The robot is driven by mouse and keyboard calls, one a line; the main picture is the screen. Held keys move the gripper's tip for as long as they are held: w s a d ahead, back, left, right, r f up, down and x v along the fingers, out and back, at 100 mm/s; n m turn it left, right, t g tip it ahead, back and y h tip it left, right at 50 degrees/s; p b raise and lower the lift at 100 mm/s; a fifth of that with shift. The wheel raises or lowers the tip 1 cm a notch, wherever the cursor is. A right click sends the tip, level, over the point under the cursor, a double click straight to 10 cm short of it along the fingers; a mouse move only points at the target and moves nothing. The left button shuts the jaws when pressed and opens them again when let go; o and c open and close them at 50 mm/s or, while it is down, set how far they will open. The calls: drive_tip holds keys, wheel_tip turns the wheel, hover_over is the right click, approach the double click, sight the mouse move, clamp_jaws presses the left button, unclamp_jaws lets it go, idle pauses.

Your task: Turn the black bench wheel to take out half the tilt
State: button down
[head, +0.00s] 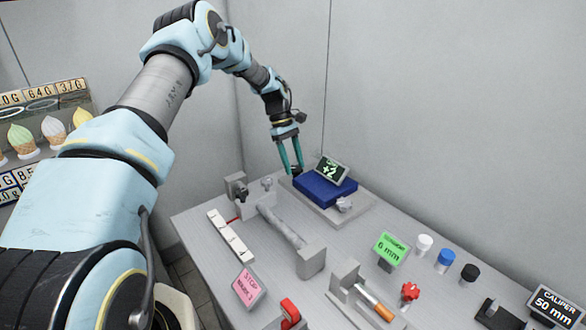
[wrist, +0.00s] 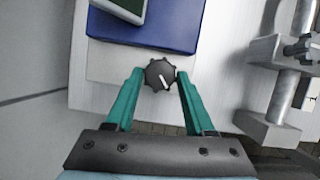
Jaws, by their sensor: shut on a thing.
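The black bench wheel (wrist: 160,75) is a small lobed knob with a white pointer mark, at the edge of the blue tilt block's plate. My gripper (wrist: 160,78) has its two teal fingers on either side of the wheel and is shut on it. In the head view my gripper (head: 293,172) points down at the back left of the plate, and the wheel is mostly hidden by the fingers. The blue block (head: 325,188) carries a dark display (head: 332,169) that reads "+2".
A clamp with a long bar (head: 283,227) and a white strip (head: 230,236) lie in front. Green (head: 391,249) and pink (head: 249,289) signs stand nearer. Ice cream cones (head: 52,133) stand at the far left.

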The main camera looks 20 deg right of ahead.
drive_tip(key=m, duration=0.1)
drive_tip(key=m+y+b, duration=0.1)
drive_tip(key=m, duration=0.1)
drive_tip(key=m+y+b, duration=0.1)
drive_tip(key=m, duration=0.1)
drive_tip(key=shift+d, duration=0.25)
drive_tip(key=shift+m, duration=0.4)
drive_tip(key=shift+c, duration=1.3)
unclamp_jaws()
drive_tip(key=b+v, duration=0.2)
drive_tip(key=v, duration=0.8)
drive_tip(key=shift+w+r+b, duration=0.3)
drive_tip(key=shift+r, duration=0.05)
drive_tip(key=shift+d, duration=0.1)
